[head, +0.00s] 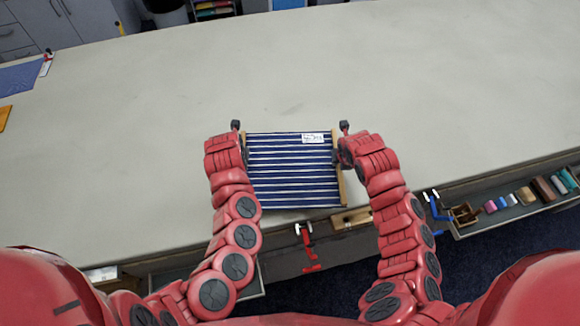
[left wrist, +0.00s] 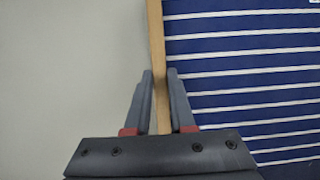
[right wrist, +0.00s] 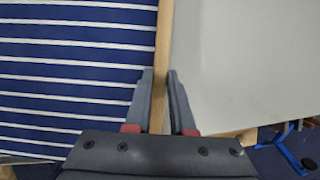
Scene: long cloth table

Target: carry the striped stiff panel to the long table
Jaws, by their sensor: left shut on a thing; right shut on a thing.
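The striped stiff panel (head: 290,172) is dark blue with white stripes, wooden side edges and a white label near its far edge. It lies over the near part of the long table (head: 300,75); whether it touches the surface I cannot tell. My left gripper (head: 241,140) is shut on the panel's left wooden edge, which shows between its fingers in the left wrist view (left wrist: 160,85). My right gripper (head: 341,150) is shut on the right wooden edge, also seen in the right wrist view (right wrist: 161,85).
Red (head: 309,250) and blue (head: 434,207) clamps sit at the table's near edge. An open drawer (head: 510,215) with several small items is at the right. A blue sheet (head: 22,75) lies far left. The tabletop beyond the panel is clear.

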